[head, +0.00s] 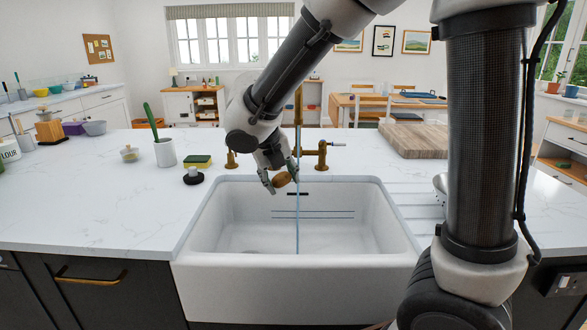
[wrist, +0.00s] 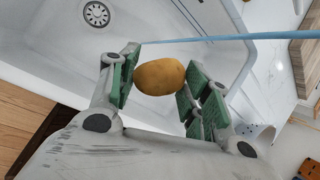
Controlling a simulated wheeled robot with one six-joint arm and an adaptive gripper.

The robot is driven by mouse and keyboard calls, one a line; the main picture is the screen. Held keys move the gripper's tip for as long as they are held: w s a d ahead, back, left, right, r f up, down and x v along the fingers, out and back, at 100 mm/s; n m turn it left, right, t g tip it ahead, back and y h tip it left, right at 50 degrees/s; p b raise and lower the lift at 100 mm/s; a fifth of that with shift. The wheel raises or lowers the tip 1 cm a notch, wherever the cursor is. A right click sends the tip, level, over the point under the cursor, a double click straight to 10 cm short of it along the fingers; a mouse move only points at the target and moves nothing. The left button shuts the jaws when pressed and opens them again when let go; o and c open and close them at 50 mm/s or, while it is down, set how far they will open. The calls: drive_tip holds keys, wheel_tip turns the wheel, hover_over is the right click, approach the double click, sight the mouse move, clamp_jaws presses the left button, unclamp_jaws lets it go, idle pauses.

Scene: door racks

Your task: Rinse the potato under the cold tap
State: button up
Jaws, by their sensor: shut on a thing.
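The brown potato (head: 281,179) is in my gripper (head: 280,181), held above the left part of the white sink (head: 295,278). In the wrist view the potato (wrist: 159,77) sits between the green finger pads of my gripper (wrist: 160,88). A thin blue stream of water (head: 298,220) falls from the brass tap (head: 298,105) into the sink. The stream is just right of the potato in the head view. In the wrist view the water (wrist: 220,37) passes beside the potato, apart from it. My arm hides part of the tap.
A brass handle (head: 322,155) stands right of the spout, and another (head: 231,158) left. A sponge (head: 197,161), a black-based brush (head: 193,176) and a white pot (head: 165,152) stand left of the sink. A wooden board (head: 415,140) lies right. The sink drain (wrist: 96,13) is clear.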

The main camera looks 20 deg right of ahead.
drive_tip(key=shift+r, duration=0.1)
idle(0.3)
drive_tip(key=s+a+r, duration=0.3)
drive_tip(key=s+r, duration=0.1)
idle(0.5)
drive_tip(key=shift+w+a, duration=0.1)
drive_tip(key=shift+a, duration=0.05)
